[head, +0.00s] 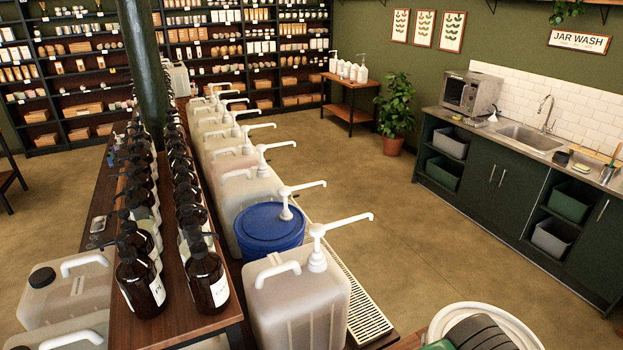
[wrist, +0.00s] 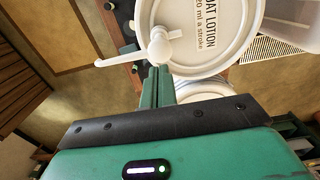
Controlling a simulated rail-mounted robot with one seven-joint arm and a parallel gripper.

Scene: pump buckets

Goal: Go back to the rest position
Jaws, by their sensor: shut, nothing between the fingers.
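My gripper (wrist: 158,74) is in the wrist view, its two green fingers side by side and shut with nothing between them. Just beyond the fingertips is a white pump head (wrist: 159,46), its spout pointing left. It rises from a white lid (wrist: 222,30) lettered "OAT LOTION". I cannot tell whether the fingers touch the pump. In the head view, a white round rim (head: 519,327) shows at the bottom right. A dark grey and green shape, probably part of my arm, covers much of it.
A row of pump containers, with a clear canister (head: 295,310) nearest and a blue bucket (head: 262,232) behind it, stands beside a slatted drip tray (head: 366,322). Brown pump bottles (head: 140,285) line the wooden shelf. Open floor (head: 405,225) lies before the sink counter (head: 520,140).

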